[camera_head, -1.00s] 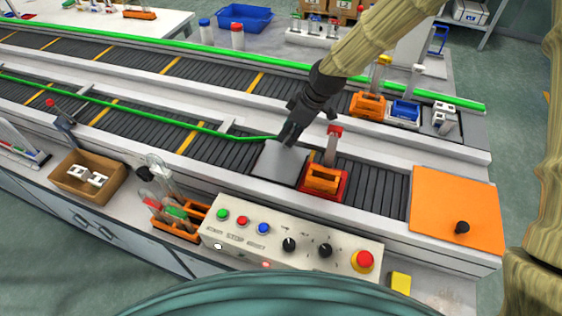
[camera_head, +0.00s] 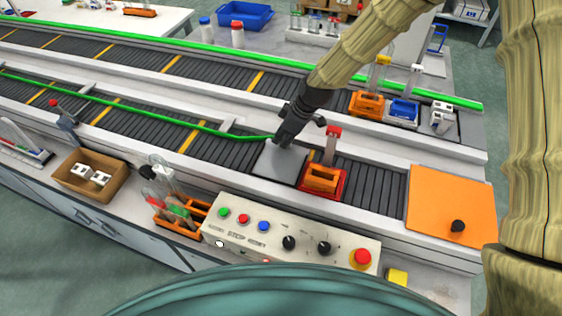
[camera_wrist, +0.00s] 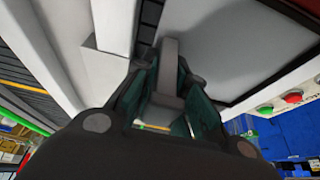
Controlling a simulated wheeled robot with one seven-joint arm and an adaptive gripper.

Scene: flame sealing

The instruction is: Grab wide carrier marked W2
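No W2 mark is legible on any carrier. My gripper (camera_head: 283,143) points down over a flat grey plate (camera_head: 279,163) on the near conveyor. In the wrist view the gripper (camera_wrist: 170,70) has dark fingers with a grey bar between them; whether they grip it cannot be told. An orange carrier (camera_head: 322,178) sits on a red base just right of the plate, apart from the gripper. On the far conveyor stand an orange carrier (camera_head: 367,104), a blue carrier (camera_head: 403,112) and a white carrier (camera_head: 442,117).
A control panel (camera_head: 290,240) with buttons and knobs lies in front. An orange board (camera_head: 450,205) is at the conveyor's right end. A brown box (camera_head: 75,187) with white pieces and an orange rack (camera_head: 175,228) with tubes stand at left. A green rail (camera_head: 190,124) runs along the near conveyor.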

